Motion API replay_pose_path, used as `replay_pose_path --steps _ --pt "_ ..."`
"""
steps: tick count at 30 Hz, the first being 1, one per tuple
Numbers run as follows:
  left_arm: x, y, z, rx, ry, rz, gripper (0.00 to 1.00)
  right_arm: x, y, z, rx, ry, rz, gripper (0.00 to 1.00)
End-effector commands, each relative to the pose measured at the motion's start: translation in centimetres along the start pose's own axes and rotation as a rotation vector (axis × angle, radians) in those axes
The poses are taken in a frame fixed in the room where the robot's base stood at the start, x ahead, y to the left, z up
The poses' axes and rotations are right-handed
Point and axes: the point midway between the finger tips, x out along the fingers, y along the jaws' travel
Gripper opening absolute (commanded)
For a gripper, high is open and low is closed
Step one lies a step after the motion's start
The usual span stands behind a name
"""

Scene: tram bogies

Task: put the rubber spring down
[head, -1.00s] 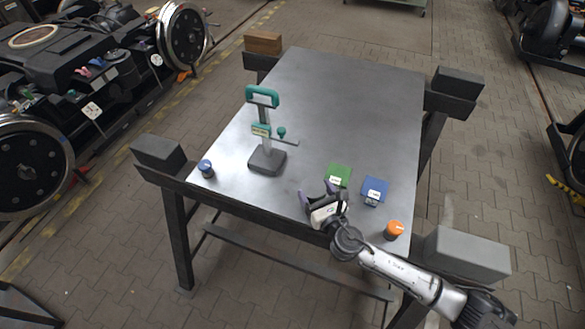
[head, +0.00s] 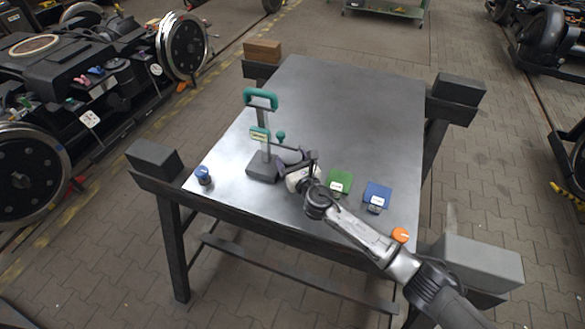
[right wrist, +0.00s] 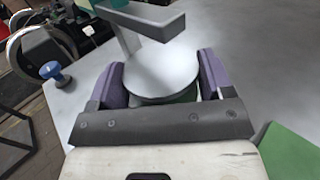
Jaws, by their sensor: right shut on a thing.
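My right gripper (head: 293,160) is beside the grey base of the teal-handled stand (head: 262,172), above the metal table (head: 340,110). Its purple fingers are shut on a round thing with a pale grey flat top, taken as the rubber spring (right wrist: 160,72); a bit of green shows below its rim in the right wrist view. In the head view the spring (head: 288,155) is partly hidden by the gripper and the stand's arm. The stand's horizontal arm (right wrist: 140,20) crosses close in front of it in the right wrist view. I cannot tell whether the spring touches the stand's base. My left gripper is not in view.
A green pad (head: 341,181) and a blue pad (head: 378,193) lie right of the gripper. An orange-topped thing (head: 401,235) stands near the front right edge, a blue knob (head: 203,174) at the front left corner. The back of the table is clear.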

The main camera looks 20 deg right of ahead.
Motion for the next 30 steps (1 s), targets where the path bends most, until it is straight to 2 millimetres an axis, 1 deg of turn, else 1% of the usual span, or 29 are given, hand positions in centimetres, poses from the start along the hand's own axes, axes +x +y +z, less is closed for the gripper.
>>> replay_pose_path --steps 1,6,14,20,21,28,30 --pt "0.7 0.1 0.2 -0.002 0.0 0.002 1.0 0.0 0.0 -0.9 0.001 0.001 -0.001 0.25" --pt "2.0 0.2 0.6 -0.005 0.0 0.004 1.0 -0.1 0.1 -2.9 0.002 0.0 0.001 0.25" --pt "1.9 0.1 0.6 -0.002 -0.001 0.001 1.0 -0.1 0.0 -2.8 0.0 -0.002 0.0 0.25" --pt "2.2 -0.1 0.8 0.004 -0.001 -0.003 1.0 -0.1 0.0 -3.3 0.0 -0.001 0.0 0.25" --pt "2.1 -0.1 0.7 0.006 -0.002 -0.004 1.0 -0.1 0.0 -3.3 0.0 0.001 0.0 0.77" --pt "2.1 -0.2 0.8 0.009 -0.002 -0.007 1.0 -0.1 0.1 -3.3 0.0 0.001 0.0 0.99" --pt "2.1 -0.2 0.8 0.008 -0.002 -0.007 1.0 -0.1 0.1 -3.3 0.0 0.001 0.0 0.99"
